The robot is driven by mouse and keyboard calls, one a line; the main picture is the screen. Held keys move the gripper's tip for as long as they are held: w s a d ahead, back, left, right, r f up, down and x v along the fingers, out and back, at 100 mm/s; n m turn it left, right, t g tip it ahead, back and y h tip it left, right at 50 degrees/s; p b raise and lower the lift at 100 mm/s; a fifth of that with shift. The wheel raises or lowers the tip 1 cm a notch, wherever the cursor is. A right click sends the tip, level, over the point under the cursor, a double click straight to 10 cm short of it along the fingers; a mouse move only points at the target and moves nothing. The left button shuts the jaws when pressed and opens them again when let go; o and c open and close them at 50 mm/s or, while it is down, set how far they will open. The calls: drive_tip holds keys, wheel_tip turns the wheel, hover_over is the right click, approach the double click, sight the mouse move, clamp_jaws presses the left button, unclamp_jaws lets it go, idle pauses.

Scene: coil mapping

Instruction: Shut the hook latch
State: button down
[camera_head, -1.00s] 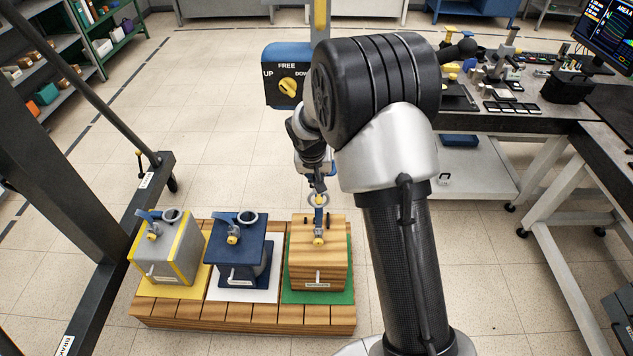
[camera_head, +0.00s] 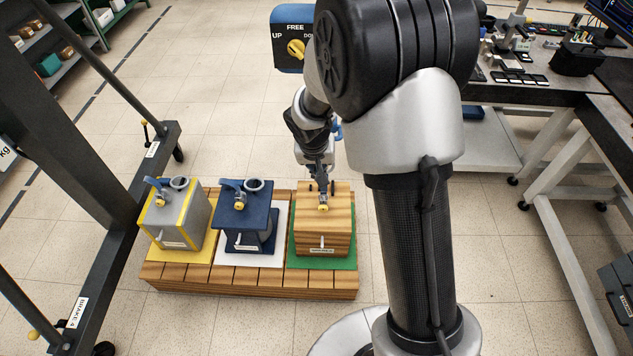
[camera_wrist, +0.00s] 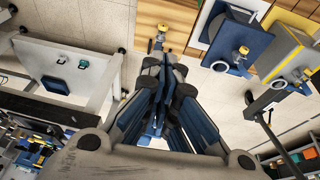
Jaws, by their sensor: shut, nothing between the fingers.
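A wooden box (camera_head: 322,235) stands on a green mat, with a yellow-knobbed metal latch fitting (camera_head: 323,206) on its top. The fitting also shows in the wrist view (camera_wrist: 160,32), just past my fingertips. My gripper (camera_head: 319,182) is shut and empty, over the far part of the wooden box's top, close behind the fitting. In the wrist view my gripper (camera_wrist: 163,68) points at the box. My gripper hides the far part of the fitting, so I cannot tell whether it touches it or how the hook sits.
A dark blue box (camera_head: 243,222) on a white mat and a grey box with yellow edges (camera_head: 172,222) stand to the left, each with a blue lever and ring on top. All share a slatted wooden platform (camera_head: 240,286). A dark frame stands left; a workbench (camera_head: 540,95) stands right.

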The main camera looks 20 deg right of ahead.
drive_tip(key=shift+s+a, duration=0.4)
drive_tip(key=shift+s, duration=0.5)
drive_tip(key=shift+s+a, duration=0.35)
drive_tip(key=shift+s, duration=0.5)
drive_tip(key=shift+s, duration=0.1)
drive_tip(key=s+d+r+n, duration=0.1)
drive_tip(key=s+r, duration=0.4)
drive_tip(key=r, duration=0.2)
drive_tip(key=s+d+r, duration=0.1)
drive_tip(key=s+r, duration=0.3)
drive_tip(key=r, duration=0.4)
drive_tip(key=s+a+r+n+y, duration=0.1)
drive_tip(key=s+r, duration=0.2)
drive_tip(key=s, duration=0.5)
drive_tip(key=s+a+r+n+t, duration=0.1)
drive_tip(key=s+a+r, duration=0.1)
drive_tip(key=s, duration=0.6)
drive_tip(key=shift+s+r+n+t+y, duration=0.3)
drive_tip(key=shift+r+n+y, duration=0.1)
drive_tip(key=shift+r, duration=0.25)
